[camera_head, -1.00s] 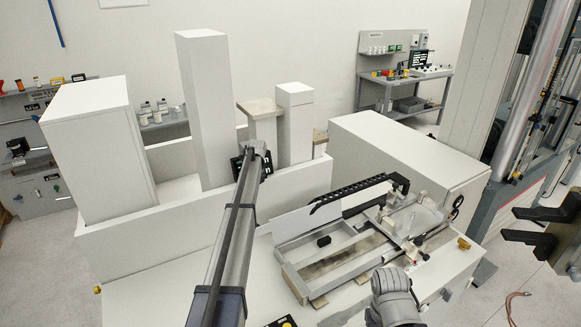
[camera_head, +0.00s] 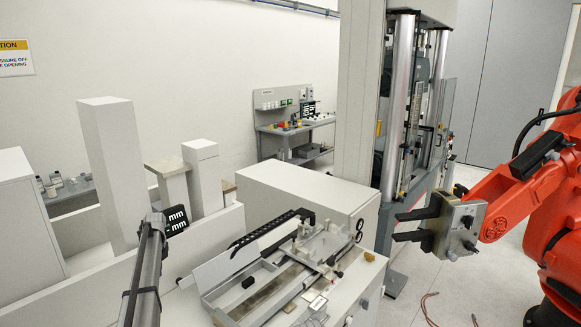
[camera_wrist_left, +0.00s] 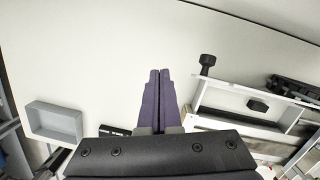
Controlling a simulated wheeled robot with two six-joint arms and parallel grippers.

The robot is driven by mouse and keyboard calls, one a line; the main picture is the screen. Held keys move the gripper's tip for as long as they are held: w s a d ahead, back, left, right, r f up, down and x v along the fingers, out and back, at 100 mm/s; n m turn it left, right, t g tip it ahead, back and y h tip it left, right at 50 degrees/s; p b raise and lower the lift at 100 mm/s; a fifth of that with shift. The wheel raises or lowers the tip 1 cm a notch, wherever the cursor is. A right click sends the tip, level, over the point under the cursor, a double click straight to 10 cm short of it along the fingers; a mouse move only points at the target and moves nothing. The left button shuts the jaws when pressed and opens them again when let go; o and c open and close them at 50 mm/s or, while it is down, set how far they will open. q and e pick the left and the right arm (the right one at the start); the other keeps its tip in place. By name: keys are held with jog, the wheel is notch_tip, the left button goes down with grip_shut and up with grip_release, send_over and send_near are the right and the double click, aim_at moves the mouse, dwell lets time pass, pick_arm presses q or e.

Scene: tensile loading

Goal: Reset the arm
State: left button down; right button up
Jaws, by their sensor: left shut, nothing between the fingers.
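My left gripper (camera_wrist_left: 160,98) shows in the left wrist view with its two dark fingers pressed together and nothing between them. The fingers are over a bare white surface (camera_wrist_left: 100,55), left of a pale frame-like fixture (camera_wrist_left: 205,85). In the head view a grey link of my left arm (camera_head: 148,275) rises from the lower left, and I cannot make out its fingertips. My right gripper is in neither view.
A fixture with rails (camera_head: 285,265) stands on the white bench. Tall white blocks (camera_head: 112,165) stand behind my arm. An orange robot arm (camera_head: 540,175) with black jaws is at the right. A grey tray (camera_wrist_left: 52,122) lies left of my fingers.

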pick_arm(q)
jog(key=s+d+f+n+b, duration=0.35)
jog(key=s+d, duration=0.35)
jog(key=d, duration=0.3)
jog(key=s+d+f+n+b, duration=0.35)
jog(key=s+d, duration=0.25)
jog(key=d, duration=0.4)
jog(key=s+d+f+n+b, duration=0.2)
jog(key=s+d+f+b, duration=0.3)
jog(key=s+d, duration=0.3)
jog(key=s+d+f+n+b, duration=0.4)
jog(key=s+d, duration=0.3)
jog(key=s, duration=0.4)
jog(key=s+d+f+n+b, duration=0.4)
jog(key=s+d, duration=0.4)
jog(key=s, duration=0.4)
jog(key=shift+s+f+n+g+h+b, duration=0.35)
jog(key=shift+f+n, duration=0.1)
jog(key=shift+n, duration=0.45)
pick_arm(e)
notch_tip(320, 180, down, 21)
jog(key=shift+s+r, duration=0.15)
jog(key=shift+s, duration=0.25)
